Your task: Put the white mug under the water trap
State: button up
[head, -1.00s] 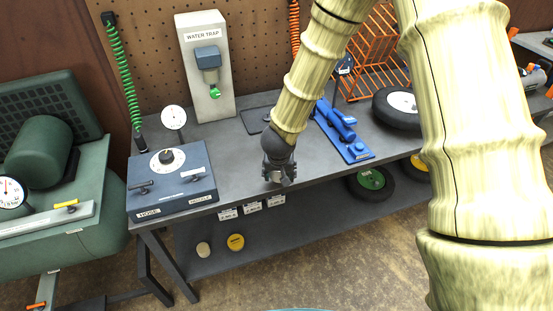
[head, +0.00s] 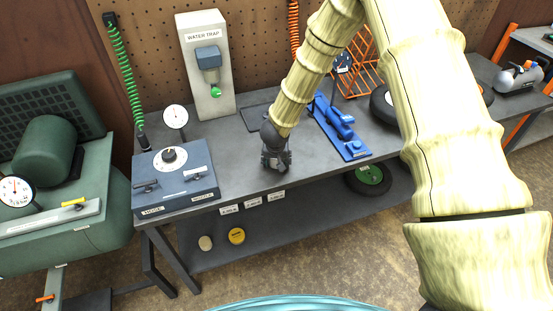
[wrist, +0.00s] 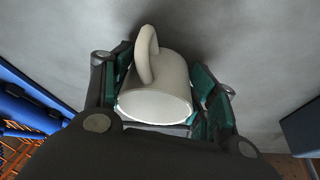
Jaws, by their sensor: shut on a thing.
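The white mug (wrist: 158,88) shows in the wrist view between the green-padded fingers of my gripper (wrist: 165,95). My gripper is shut on it, with a pad against each side; the mug's handle stands up toward the top of the picture. In the head view my gripper (head: 275,160) is over the front part of the grey bench, and the mug is hidden there. The water trap (head: 208,68) stands at the back of the bench, up and left of my gripper. It is a grey upright panel with a blue body and a green knob below.
A blue-grey control box (head: 174,178) with a dial and levers is left of my gripper. A blue tool (head: 340,125) lies to the right. A dark flat pad (head: 257,118) lies behind my gripper. Bare bench top (head: 225,140) lies between the box and my gripper.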

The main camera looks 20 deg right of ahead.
jog(key=shift+f, duration=0.2)
jog(key=o, duration=1)
jog(key=shift+o, duration=0.2)
jog(key=shift+s+a+r, duration=0.1)
jog(key=shift+r, duration=0.4)
jog(key=v, duration=1.1)
jog(key=shift+s+b, duration=0.2)
jog(key=shift+b, duration=0.1)
